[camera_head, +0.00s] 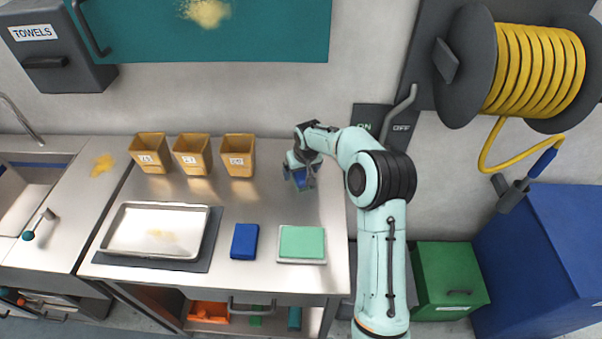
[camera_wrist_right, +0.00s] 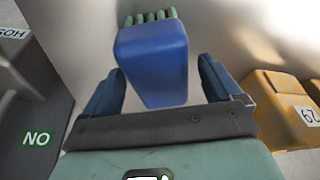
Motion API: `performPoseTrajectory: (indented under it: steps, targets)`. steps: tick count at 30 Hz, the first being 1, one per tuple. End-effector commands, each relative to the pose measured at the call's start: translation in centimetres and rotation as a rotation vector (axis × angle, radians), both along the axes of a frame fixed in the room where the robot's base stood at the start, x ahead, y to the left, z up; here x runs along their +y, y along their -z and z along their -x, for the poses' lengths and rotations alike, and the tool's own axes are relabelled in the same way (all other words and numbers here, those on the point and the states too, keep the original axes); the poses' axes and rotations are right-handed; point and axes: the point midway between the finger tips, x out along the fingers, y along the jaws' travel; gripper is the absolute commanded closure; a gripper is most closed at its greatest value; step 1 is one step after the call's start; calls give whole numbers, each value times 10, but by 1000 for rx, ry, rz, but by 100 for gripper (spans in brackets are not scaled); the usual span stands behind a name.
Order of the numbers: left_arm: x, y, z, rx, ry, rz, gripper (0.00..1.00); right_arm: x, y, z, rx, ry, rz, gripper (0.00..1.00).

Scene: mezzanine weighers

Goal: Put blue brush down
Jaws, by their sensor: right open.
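The blue brush (camera_wrist_right: 152,62), a blue block with green bristles at its far end, shows in the right wrist view between the fingers of my right gripper (camera_wrist_right: 160,88). The fingers are spread, with a visible gap on each side of the brush. In the head view my right gripper (camera_head: 301,184) is low over the back right of the steel counter (camera_head: 200,210), right of the tan bins. The brush is mostly hidden there by the gripper, and I cannot tell exactly how it touches the counter. My left gripper is not in view.
Three tan bins (camera_head: 239,163) stand along the back. A steel tray (camera_head: 114,247) lies on a dark mat at the left. A flat blue block (camera_head: 245,241) and a green pad (camera_head: 302,242) on a pale base are at the front. The counter's middle is clear.

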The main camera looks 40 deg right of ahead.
Motion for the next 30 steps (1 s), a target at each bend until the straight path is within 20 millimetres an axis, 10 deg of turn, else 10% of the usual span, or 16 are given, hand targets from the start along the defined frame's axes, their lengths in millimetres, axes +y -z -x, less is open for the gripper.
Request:
performPoseTrajectory:
  steps: [13, 30]
  targets:
    - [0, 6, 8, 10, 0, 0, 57, 8, -84, 26, -1, 0, 0, 8]
    - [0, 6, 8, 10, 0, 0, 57, 9, -97, 30, 1, 0, 0, 8]
